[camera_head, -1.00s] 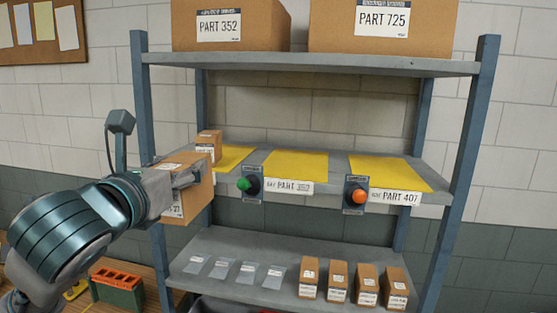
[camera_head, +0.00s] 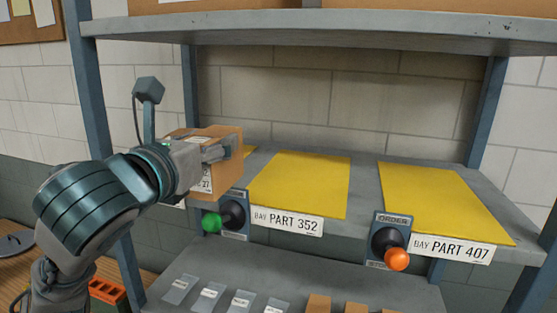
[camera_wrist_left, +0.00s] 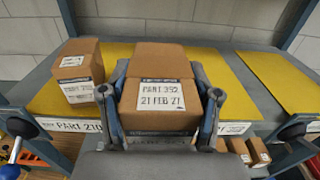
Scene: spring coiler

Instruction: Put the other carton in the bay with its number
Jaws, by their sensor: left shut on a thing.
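My left gripper (camera_head: 217,150) is shut on a brown carton (camera_head: 228,152), held in front of the left part of the middle shelf. In the left wrist view the held carton (camera_wrist_left: 155,75) has a white label reading PART 352, 21 FEB 27, with a finger on each side. The yellow mat of bay PART 352 (camera_head: 298,185) is empty, to the right of the carton. The yellow mat of bay PART 407 (camera_head: 440,200) is also empty. In the left wrist view another carton (camera_wrist_left: 78,70) stands on the bay labelled PART 210; the head view hides it. My right gripper is not in view.
A lever with a green knob (camera_head: 211,222) and one with an orange knob (camera_head: 397,259) stick out from the shelf front. The upper shelf (camera_head: 330,28) hangs above the bays. Small cartons (camera_head: 318,303) and flat packets (camera_head: 180,288) lie on the lower shelf.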

